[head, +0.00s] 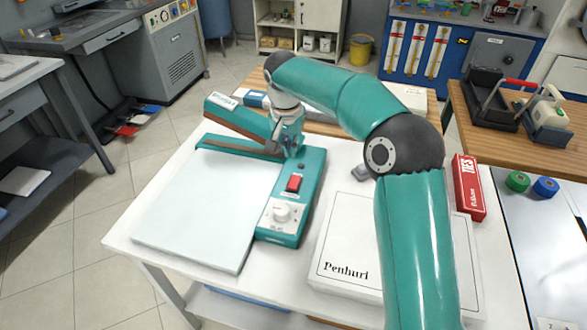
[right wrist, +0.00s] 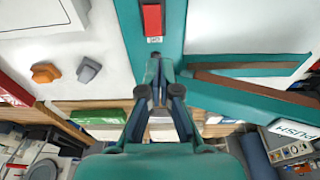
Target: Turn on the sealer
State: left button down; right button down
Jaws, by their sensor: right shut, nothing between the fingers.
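The sealer (head: 312,190) is a teal machine on the white table, with a white plate at its left. Its red rocker switch (head: 293,183) sits on top, above a white dial (head: 281,214). The switch also shows at the top of the right wrist view (right wrist: 152,20). The sealer's lever (head: 232,118) is raised at an angle. My right gripper (head: 291,152) is shut and empty, over the sealer's rear end, behind the switch and apart from it. In the right wrist view its closed fingertips (right wrist: 159,68) point toward the switch. My left gripper is not in view.
A white box marked Penhuri (head: 345,235) lies right of the sealer, partly behind my right arm. A red box (head: 469,187) stands farther right. A small grey object (head: 361,172) lies behind the Penhuri box. A wooden table (head: 455,100) stands at the back right.

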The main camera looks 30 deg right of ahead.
aim_at(292, 175)
jog(key=f, duration=0.3)
jog(key=d+f, duration=0.1)
jog(key=f, duration=0.2)
jog(key=w+f, duration=0.1)
jog(key=f, duration=0.2)
jog(key=shift+w+d, duration=0.1)
jog(key=shift+d, duration=0.05)
jog(key=shift+d+r+p, duration=0.1)
jog(key=shift+p, duration=1.1)
jog(key=shift+w+f, duration=0.1)
jog(key=shift+f, duration=0.25)
jog(key=shift+r+b, duration=0.1)
jog(key=shift+b, duration=0.25)
jog(key=shift+s+a+r, duration=0.3)
jog(key=shift+s+a, duration=0.2)
jog(key=shift+a, duration=0.1)
